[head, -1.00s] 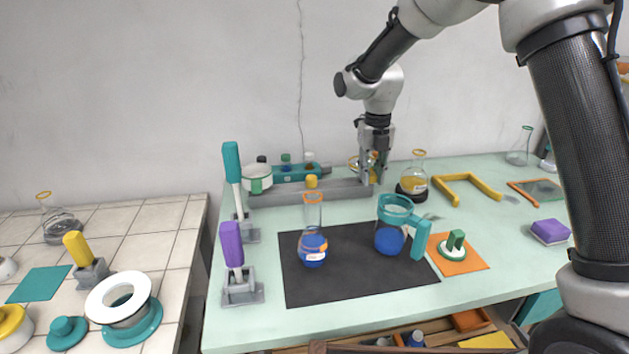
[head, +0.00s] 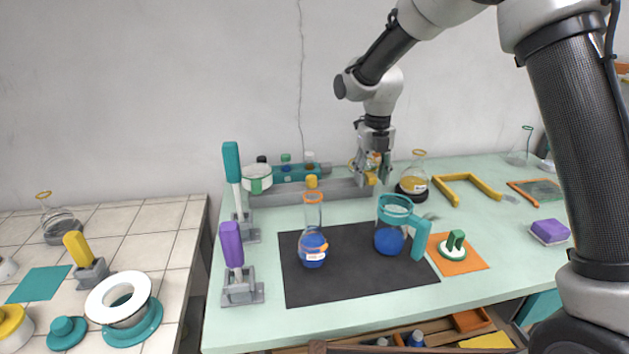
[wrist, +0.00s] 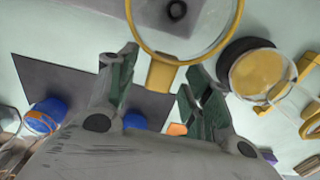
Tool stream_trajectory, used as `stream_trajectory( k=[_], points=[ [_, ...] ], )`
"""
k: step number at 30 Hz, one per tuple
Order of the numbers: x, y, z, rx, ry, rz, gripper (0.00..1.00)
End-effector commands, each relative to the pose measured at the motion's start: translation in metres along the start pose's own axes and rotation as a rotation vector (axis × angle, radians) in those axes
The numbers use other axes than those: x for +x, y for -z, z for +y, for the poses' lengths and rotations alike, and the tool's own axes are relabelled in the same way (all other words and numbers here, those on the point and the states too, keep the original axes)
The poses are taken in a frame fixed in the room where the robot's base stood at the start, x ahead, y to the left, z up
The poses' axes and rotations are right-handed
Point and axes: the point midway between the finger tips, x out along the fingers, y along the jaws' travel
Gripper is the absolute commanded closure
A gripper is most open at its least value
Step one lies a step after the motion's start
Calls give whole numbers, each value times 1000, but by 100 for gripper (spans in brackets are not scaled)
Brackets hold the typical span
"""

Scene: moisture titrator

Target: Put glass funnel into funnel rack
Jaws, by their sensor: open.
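The glass funnel is clear, with a yellow rim and a yellow grip tab; the wrist view shows its tab (wrist: 161,75) and part of its bowl at the top. In the head view its yellow tab (head: 370,179) shows at the right end of the long grey rack (head: 320,190). A grey part with a dark hole (wrist: 177,10) shows through the glass, so the funnel is over the rack's end; how deep it sits is hidden. My gripper (head: 373,168) is open, its fingers on either side of the tab and apart from it, also in the wrist view (wrist: 162,70).
A flask with yellow liquid (head: 417,180) on a dark base stands close right of my gripper. A yellow bracket (head: 470,185) lies beyond it. A teal bottle rack (head: 290,174) stands behind the grey rack. A beaker (head: 392,228) and flask (head: 313,240) stand on the black mat (head: 345,285).

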Motion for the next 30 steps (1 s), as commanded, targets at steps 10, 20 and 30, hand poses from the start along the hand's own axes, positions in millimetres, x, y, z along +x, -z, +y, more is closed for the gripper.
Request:
stream_trajectory(
  k=[10, 20, 30],
  points=[
    [-6, 0, 0, 0, 0, -1, 50],
    [-19, 0, 0, 0, 0, 0, 50],
    [-33, 0, 0, 0, 0, -1, 50]
  ],
)
